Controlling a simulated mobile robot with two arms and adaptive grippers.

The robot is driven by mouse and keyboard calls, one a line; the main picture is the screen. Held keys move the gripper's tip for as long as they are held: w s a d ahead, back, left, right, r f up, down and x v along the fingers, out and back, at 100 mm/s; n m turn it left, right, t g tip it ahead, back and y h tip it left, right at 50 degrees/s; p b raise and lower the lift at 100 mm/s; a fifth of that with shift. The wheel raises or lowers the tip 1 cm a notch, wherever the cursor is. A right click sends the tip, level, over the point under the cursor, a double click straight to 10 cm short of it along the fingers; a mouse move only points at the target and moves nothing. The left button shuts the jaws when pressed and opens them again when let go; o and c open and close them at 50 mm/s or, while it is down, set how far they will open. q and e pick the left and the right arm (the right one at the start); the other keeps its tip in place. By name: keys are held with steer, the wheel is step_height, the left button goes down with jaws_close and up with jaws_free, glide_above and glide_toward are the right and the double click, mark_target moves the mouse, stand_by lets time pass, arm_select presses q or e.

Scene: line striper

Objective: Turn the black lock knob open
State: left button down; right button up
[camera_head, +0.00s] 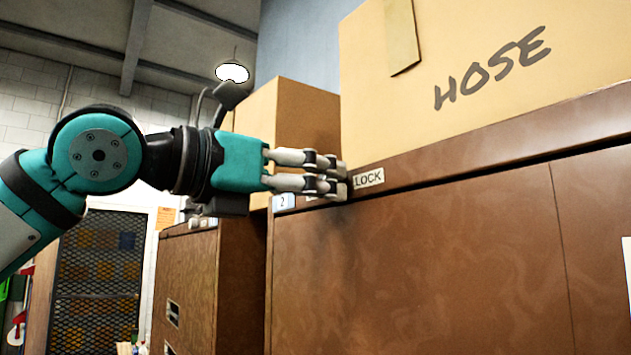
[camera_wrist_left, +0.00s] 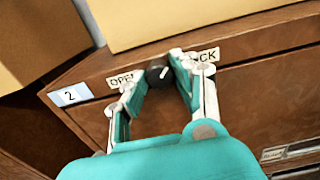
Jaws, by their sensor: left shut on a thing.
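The black lock knob (camera_wrist_left: 157,73) sits on the top front rail of a brown cabinet (camera_wrist_left: 245,105), between an OPEN label (camera_wrist_left: 122,80) and a LOCK label (camera_wrist_left: 207,56). A white mark on the knob's face is tilted slightly to the right of straight up. My left gripper (camera_wrist_left: 160,80) is shut on the knob, with a finger on each side of it. In the head view my left gripper (camera_head: 338,180) reaches the rail from the left and its fingers hide the knob. The LOCK label (camera_head: 369,178) shows just right of the fingertips. My right gripper is not in view.
A cardboard box marked HOSE (camera_head: 480,70) stands on the cabinet, above the rail. Another cardboard box (camera_head: 305,115) is behind my left gripper, over a second brown cabinet (camera_head: 190,280). A label reading 2 (camera_wrist_left: 69,95) is on the rail's left end.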

arm_select(q)
steer(key=n+b, duration=1.2)
steer(key=n, duration=0.5)
steer(key=shift+r+n+b, duration=0.1)
steer(key=shift+n+b, duration=0.3)
stand_by(0.3)
steer(key=c, duration=1)
jaws_free()
steer(key=v, duration=1.2)
